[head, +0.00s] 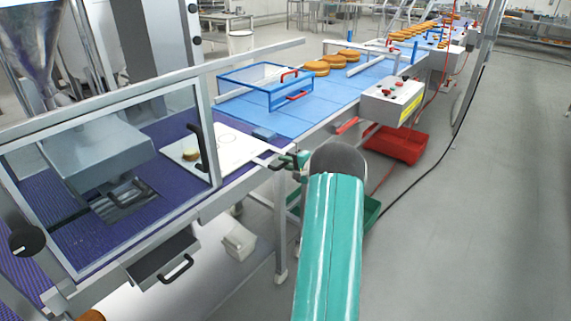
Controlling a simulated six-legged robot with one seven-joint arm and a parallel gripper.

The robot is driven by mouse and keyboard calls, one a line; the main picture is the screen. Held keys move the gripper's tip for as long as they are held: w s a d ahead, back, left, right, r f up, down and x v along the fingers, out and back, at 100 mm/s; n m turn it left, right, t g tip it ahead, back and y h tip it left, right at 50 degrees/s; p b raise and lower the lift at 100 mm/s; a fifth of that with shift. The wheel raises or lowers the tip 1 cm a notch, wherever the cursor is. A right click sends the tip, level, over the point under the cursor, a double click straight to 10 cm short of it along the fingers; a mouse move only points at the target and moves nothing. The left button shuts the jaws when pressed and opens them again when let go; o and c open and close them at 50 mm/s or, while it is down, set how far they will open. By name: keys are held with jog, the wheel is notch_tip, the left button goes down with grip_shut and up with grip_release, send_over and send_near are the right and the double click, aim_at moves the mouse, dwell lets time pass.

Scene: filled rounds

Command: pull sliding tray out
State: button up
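A flat white sliding tray (228,157) lies on the conveyor line, partly behind a clear guard panel. It has round outlines on its top and a small pale round pastry (190,155) on its left part. Its front right corner runs out past the conveyor's edge toward my gripper (288,161). My green arm reaches up from the bottom, and my gripper is at the tray's outer end, beside or around a dark handle there. The fingers are small and dark, so I cannot tell whether they are shut on it.
A grey drawer (160,262) hangs below. A control box (393,100), a red crate (396,143) and a partly hidden green crate (372,212) are right. Floor at right is mostly free, crossed by a cable.

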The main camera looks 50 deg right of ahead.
jog(key=o, duration=0.3)
jog(key=shift+d, duration=0.25)
jog(key=shift+a, duration=0.25)
jog(key=shift+d, duration=0.1)
jog(key=shift+s, duration=0.15)
jog(key=v, duration=1.3)
jog(key=shift+s+r, duration=0.15)
jog(key=shift+s, duration=0.15)
